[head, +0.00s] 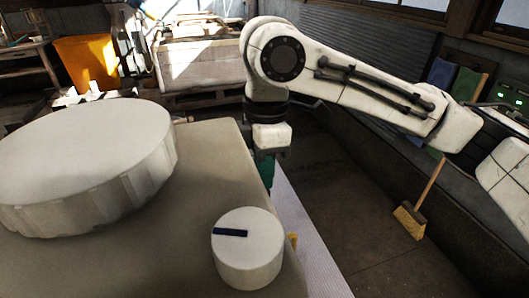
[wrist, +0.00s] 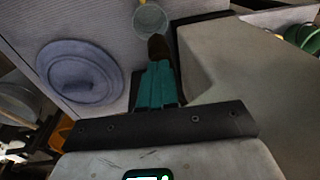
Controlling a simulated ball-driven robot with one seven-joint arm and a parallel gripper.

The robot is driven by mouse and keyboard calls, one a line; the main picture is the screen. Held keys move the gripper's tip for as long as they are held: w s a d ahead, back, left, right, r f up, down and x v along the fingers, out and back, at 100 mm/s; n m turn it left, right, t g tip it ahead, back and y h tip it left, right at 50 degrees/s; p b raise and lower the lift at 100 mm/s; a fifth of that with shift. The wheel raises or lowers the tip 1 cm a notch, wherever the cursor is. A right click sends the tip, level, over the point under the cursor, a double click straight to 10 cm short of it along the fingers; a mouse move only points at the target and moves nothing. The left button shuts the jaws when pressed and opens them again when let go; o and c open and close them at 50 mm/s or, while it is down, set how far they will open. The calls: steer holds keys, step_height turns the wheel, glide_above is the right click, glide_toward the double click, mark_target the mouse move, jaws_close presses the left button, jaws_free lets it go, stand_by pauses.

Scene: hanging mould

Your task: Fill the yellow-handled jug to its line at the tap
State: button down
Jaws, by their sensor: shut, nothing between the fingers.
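My gripper (wrist: 157,68) shows in the wrist view as teal fingers shut together with nothing between them. In the head view a small yellow piece (head: 293,239) shows behind a white cylinder. I cannot make out the tap.
A beige surface (head: 200,190) bears a large white round block (head: 85,160) and the white cylinder (head: 247,250) with a dark mark. A pale ribbed top (head: 300,235) lies beyond its edge. A blue-grey round disc (wrist: 80,75) lies left of my fingers. A broom (head: 410,220) leans at right.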

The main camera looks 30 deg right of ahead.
steer(key=shift+f, duration=0.35)
